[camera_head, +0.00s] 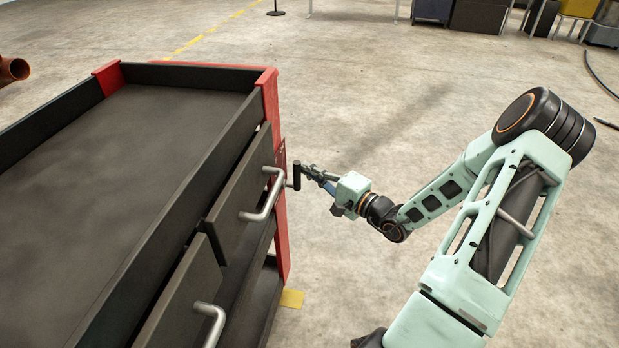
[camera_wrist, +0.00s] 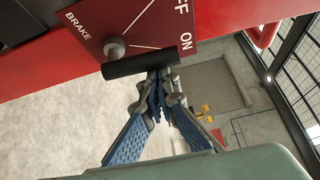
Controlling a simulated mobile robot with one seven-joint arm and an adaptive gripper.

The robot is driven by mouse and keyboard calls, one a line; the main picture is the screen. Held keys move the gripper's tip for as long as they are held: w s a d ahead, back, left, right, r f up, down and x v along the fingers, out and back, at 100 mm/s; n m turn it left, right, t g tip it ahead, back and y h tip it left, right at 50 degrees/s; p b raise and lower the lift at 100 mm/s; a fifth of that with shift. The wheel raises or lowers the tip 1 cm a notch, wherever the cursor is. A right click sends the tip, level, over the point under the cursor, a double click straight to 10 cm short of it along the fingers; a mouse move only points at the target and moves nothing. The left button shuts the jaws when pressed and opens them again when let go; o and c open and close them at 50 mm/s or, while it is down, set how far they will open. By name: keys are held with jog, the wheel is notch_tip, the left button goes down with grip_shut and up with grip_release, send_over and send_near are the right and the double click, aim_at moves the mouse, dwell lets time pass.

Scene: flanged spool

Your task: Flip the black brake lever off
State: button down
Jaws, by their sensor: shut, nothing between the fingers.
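The black brake lever (camera_wrist: 138,64) shows in the wrist view in front of the lower part of a red panel (camera_wrist: 125,22), just below its round grey pivot (camera_wrist: 114,47). Its right end lies near the ON label, away from the OFF label at the top. In the head view my gripper (camera_head: 308,172) points left at the lever.
The black and red cart (camera_head: 135,105) fills the left of the head view. Two drawers with grey handles (camera_head: 264,200) stick out close to the lever. A yellow floor mark (camera_head: 291,298) lies by the cart's foot. The concrete floor right of the cart is clear around my arm.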

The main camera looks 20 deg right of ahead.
jog(key=shift+s+a+n+b, duration=0.15)
jog(key=shift+s+a+b, duration=0.1)
jog(key=shift+s+a, duration=0.25)
jog(key=shift+s+a+n+b, duration=0.15)
jog(key=shift+s+a+b, duration=0.1)
jog(key=shift+s, duration=0.35)
jog(key=shift+s+a, duration=0.2)
send_near(298, 174)
jog(key=v, duration=0.4)
jog(key=shift+s+d+f, duration=0.1)
jog(key=shift+s+d, duration=0.15)
jog(key=shift+a, duration=0.1)
dwell(0.5)
